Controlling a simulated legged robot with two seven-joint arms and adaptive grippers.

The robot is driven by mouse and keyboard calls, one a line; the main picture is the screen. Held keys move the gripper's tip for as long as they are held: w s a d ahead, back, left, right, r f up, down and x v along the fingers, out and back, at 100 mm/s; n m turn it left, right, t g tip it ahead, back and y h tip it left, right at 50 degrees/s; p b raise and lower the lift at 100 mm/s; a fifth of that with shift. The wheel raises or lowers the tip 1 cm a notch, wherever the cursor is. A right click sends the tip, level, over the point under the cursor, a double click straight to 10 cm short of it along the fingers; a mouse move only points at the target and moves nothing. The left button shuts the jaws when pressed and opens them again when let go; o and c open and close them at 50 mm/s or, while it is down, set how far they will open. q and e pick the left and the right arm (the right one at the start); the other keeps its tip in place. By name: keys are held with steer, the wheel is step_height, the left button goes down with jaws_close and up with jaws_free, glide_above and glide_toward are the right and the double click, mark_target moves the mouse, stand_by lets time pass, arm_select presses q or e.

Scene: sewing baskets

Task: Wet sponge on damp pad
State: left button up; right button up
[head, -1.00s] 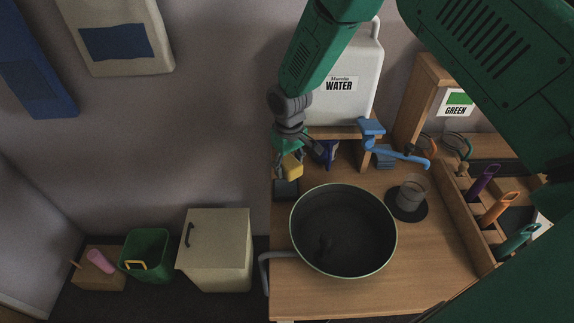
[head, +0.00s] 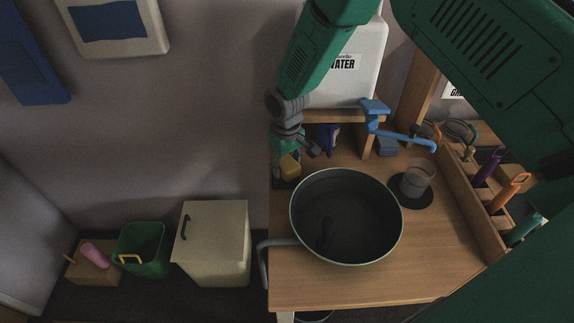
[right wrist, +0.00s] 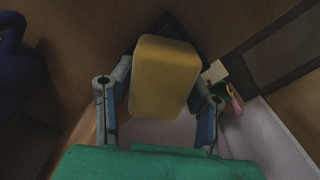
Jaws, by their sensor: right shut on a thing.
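My right gripper (head: 288,158) is shut on a yellow sponge (head: 289,167) at the back left of the wooden bench. In the right wrist view the sponge (right wrist: 165,75) sits between the two fingers. The dark square pad (head: 281,184) lies on the bench directly below it in the head view, and the sponge and gripper cover most of it. I cannot tell whether the sponge touches the pad. My left gripper is not in view.
A large dark basin (head: 346,216) stands just in front of the pad. A glass (head: 416,178) stands on a dark round mat. A cabinet (head: 215,243) and green bin (head: 144,251) are left.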

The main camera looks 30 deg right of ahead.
mark_target(285, 162)
steer(key=shift+a+r, duration=0.1)
steer(key=shift+a, duration=0.45)
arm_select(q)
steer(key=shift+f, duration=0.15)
arm_select(e)
steer(key=shift+d+f, duration=0.35)
steer(key=shift+d, duration=0.15)
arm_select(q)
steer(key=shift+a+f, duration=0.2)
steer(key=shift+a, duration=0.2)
arm_select(e)
steer(key=shift+a+f, duration=0.15)
steer(key=shift+a, duration=0.2)
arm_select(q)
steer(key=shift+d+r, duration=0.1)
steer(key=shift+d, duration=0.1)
arm_select(e)
steer(key=shift+d, duration=0.2)
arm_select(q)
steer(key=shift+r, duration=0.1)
arm_select(e)
steer(key=shift+s+a, duration=0.1)
